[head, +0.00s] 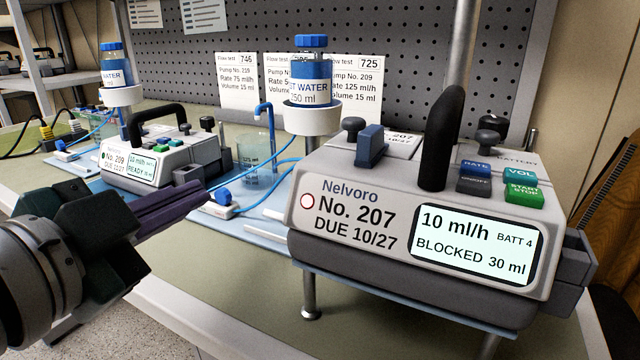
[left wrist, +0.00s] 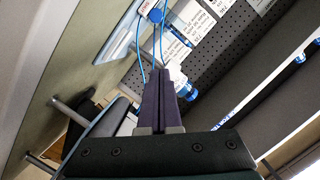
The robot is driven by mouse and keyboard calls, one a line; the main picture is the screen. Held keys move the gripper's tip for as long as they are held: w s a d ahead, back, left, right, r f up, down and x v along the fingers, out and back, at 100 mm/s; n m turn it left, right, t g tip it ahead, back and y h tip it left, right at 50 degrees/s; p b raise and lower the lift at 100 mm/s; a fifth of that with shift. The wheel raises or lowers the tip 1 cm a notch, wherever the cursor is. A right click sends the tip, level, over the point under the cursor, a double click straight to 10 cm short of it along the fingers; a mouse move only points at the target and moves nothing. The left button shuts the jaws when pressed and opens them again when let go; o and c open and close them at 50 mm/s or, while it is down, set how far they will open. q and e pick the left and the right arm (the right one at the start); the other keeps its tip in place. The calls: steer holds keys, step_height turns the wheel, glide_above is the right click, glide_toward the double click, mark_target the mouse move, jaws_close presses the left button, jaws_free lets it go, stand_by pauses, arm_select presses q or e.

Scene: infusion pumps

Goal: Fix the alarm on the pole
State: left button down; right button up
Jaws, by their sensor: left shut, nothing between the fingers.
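Pump No. 207 (head: 400,210) is clamped by the metal pole (head: 460,50) at the right. Its screen (head: 475,245) reads 10 ml/h, BATT 4, BLOCKED, 30 ml. A blue tube (head: 270,190) runs to a white clip with a blue part (head: 222,200), which also shows in the left wrist view (left wrist: 155,14). My left gripper (head: 200,190), also in the left wrist view (left wrist: 158,78), is shut and empty, left of pump 207. My right gripper is out of view.
Pump No. 209 (head: 160,160), reading READY, stands behind my left gripper. Paper cards lean on the pegboard (head: 390,40). The front bench top (head: 250,270) is clear.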

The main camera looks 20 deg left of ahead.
mark_target(223, 196)
arm_select(q)
steer(key=w, duration=0.2)
steer(key=w+f, duration=0.1)
steer(key=w, duration=0.4)
steer(key=shift+w+a+f, duration=0.15)
steer(key=shift+w+a, duration=0.25)
steer(key=shift+w+a+f+b, duration=0.25)
steer(key=shift+a+f+b, duration=0.15)
steer(key=shift+a+f, duration=0.2)
steer(key=shift+w+a+f+b, duration=0.2)
steer(key=shift+a+f+b, duration=0.25)
steer(key=shift+f, duration=0.2)
steer(key=shift+a+f, duration=0.3)
steer(key=shift+a, duration=0.1)
steer(key=shift+w+a, duration=0.2)
steer(key=shift+a, duration=1.65)
steer(key=shift+r, duration=0.1)
